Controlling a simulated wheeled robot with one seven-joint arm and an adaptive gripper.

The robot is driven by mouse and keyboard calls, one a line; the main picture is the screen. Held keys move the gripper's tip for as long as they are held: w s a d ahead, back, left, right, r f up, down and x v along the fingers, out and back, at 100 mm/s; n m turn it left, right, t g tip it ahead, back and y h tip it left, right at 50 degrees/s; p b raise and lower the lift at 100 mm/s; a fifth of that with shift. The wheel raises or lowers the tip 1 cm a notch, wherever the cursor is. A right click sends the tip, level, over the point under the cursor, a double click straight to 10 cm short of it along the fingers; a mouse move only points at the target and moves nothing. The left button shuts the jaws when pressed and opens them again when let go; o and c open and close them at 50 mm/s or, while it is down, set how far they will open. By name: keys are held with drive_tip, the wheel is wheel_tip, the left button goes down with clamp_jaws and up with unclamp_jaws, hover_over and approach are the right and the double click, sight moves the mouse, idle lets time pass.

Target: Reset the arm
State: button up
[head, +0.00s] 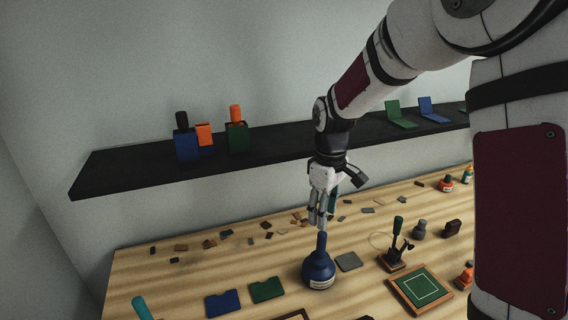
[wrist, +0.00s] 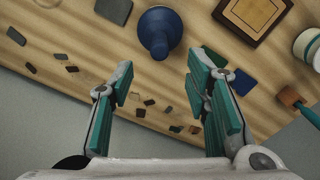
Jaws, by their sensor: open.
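My gripper (head: 318,222) hangs pointing down over the wooden table, from my white arm with a dark red panel. In the wrist view its two teal-padded fingers (wrist: 160,95) are wide apart with nothing between the pads. A blue bottle (head: 319,268) with a narrow neck and a pale label stands upright on the table just below the fingertips. It also shows in the wrist view (wrist: 160,30), beyond and between the fingers. From the head view I cannot tell the exact gap between fingertips and neck.
On the table (head: 180,285) lie a green framed pad (head: 422,288), a small hand press (head: 396,250), blue and green flat pieces and several scattered chips. Bottles stand at the right.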

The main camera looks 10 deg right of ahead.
drive_tip(key=s+r+m+t, duration=0.3)
drive_tip(key=s+r+m, duration=0.1)
drive_tip(key=s+r, duration=0.85)
drive_tip(key=s+r+m+t, duration=0.2)
drive_tip(key=s+m, duration=0.2)
drive_tip(key=s, duration=0.8)
drive_tip(key=shift+r+t+b, duration=0.3)
drive_tip(key=shift+r+b, duration=0.1)
